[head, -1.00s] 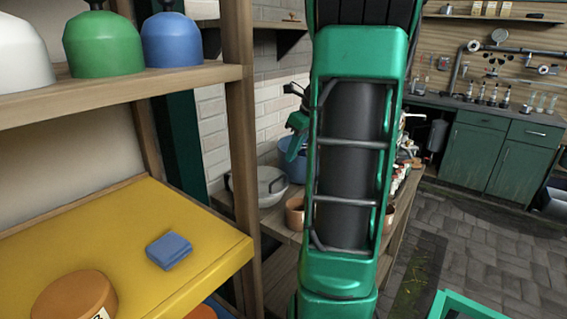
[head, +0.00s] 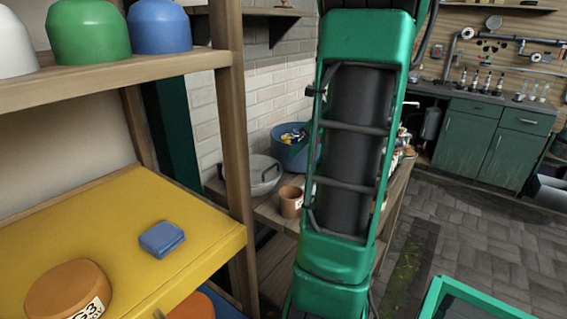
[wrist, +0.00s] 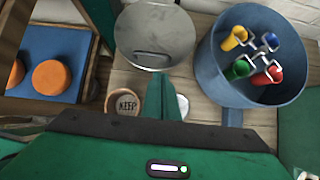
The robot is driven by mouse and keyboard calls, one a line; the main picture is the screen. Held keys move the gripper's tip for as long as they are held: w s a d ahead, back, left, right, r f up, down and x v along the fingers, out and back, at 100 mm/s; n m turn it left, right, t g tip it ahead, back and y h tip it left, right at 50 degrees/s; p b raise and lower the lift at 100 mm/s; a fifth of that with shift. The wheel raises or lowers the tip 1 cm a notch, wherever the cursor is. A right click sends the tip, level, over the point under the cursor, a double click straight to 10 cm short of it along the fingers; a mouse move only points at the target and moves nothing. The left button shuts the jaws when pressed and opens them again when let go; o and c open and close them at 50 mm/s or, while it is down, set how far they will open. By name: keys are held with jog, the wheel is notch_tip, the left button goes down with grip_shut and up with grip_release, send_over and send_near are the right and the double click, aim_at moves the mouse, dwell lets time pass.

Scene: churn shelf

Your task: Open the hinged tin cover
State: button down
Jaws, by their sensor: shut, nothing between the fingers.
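The round grey metal tin (head: 262,174) stands on the wooden bench beyond the shelf. Its cover (wrist: 150,28) is seen from above in the wrist view, with a small handle (wrist: 152,60) at its near edge. The cover appears to lie flat on the tin. My gripper (wrist: 160,78) is shut and empty. In the wrist view its fingers point toward the near right edge of the tin; I cannot tell whether they touch it.
A blue tub (wrist: 220,75) with several coloured rollers stands right of the tin. A small brown "KEEP" pot (wrist: 125,103) sits close in front. A wooden shelf (head: 234,130) with a yellow board (head: 205,245) is at the left. Grey floor (head: 465,230) is open at the right.

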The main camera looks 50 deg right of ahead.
send_near(275, 173)
jog(key=x, duration=0.5)
jog(key=shift+w+a+f, duration=0.1)
jog(key=shift+f, duration=0.05)
dwell(0.4)
